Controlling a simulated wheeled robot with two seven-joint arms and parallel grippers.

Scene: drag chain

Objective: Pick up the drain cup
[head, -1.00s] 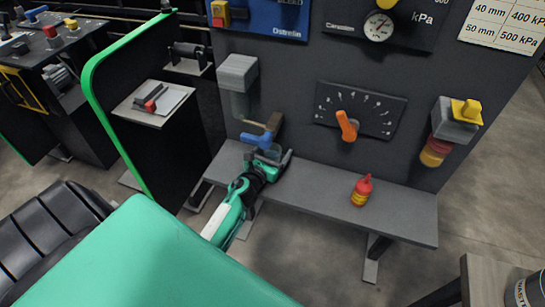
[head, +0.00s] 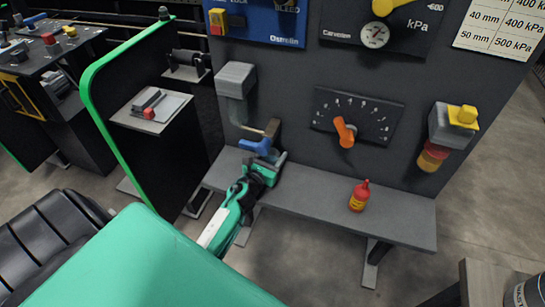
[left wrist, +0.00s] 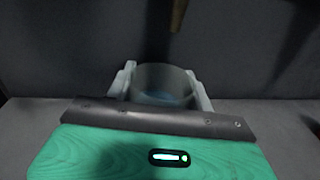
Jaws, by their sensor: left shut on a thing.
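The drain cup (left wrist: 162,85) is a see-through cup with a bluish inside, seen between the two pale fingers of my left gripper (left wrist: 161,88) in the left wrist view. The fingers are shut on its sides. In the head view my left gripper (head: 268,158) is at the back left of the grey shelf, just below a blue valve handle (head: 256,147); the cup is hard to make out there. I cannot tell whether the cup touches the shelf. My right gripper is not in view.
A red and yellow bottle (head: 359,196) stands on the grey shelf (head: 325,207). A dark panel behind bears an orange-handled dial (head: 345,132), a grey filter unit (head: 236,80) and a yellow-knobbed unit (head: 453,125). The shelf between gripper and bottle is clear.

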